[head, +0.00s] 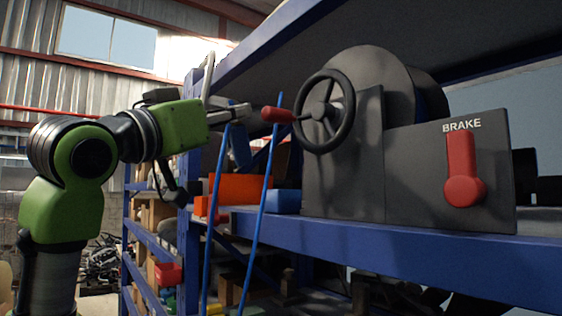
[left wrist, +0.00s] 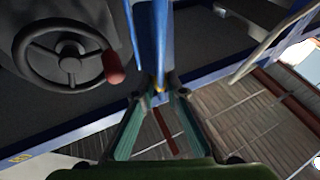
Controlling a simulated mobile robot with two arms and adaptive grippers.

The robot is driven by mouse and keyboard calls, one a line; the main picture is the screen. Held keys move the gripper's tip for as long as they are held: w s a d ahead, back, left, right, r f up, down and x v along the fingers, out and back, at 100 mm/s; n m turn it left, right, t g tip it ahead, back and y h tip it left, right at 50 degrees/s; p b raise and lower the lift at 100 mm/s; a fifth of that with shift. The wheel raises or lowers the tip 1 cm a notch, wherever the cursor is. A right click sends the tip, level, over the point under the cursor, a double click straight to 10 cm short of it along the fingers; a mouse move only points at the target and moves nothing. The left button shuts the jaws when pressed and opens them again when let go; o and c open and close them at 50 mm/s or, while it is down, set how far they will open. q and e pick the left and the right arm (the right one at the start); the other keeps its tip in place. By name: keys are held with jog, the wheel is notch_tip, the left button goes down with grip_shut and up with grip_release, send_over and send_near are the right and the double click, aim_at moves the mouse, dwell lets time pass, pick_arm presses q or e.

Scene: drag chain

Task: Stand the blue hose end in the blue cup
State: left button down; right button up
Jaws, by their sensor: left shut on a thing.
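My left gripper (head: 240,111) is at the front of the rack, left of the wheel's red knob. In the left wrist view its fingertips (left wrist: 159,93) are closed together on something blue at the lower end of a blue strip. In the head view a thin blue hose (head: 209,230) hangs down from the gripper. A second blue strand (head: 262,200) passes close to the right of the fingertips and runs down; whether both are one hose is not clear. The held hose end itself is too small to make out. I see no blue cup. My right gripper is not in view.
A black handwheel (head: 326,111) with a red knob (head: 278,115) stands close right of my gripper. A grey drum housing with a red brake lever (head: 463,172) sits on the blue shelf (head: 400,258). Orange bins (head: 236,190) and a blue box (head: 284,202) lie behind the strands.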

pick_arm(q)
jog(key=w+d+p, duration=0.5)
jog(key=w+d, duration=0.1)
jog(key=w, duration=0.4)
jog(key=f, duration=0.3)
jog(key=w+f+p, duration=0.1)
jog(key=shift+d+f, duration=0.4)
jog(key=w+f+g+y+p, duration=0.1)
jog(key=g+p, duration=0.1)
jog(key=p, duration=0.1)
jog(key=w+d+f+g+y+p, duration=0.1)
jog(key=g+p, duration=0.1)
jog(key=p, duration=0.1)
jog(key=shift+w+d+f, duration=0.1)
jog(key=shift+d+f, duration=0.05)
jog(key=shift+d, duration=0.15)
jog(key=shift+w+f, duration=0.1)
jog(key=shift+f, duration=0.3)
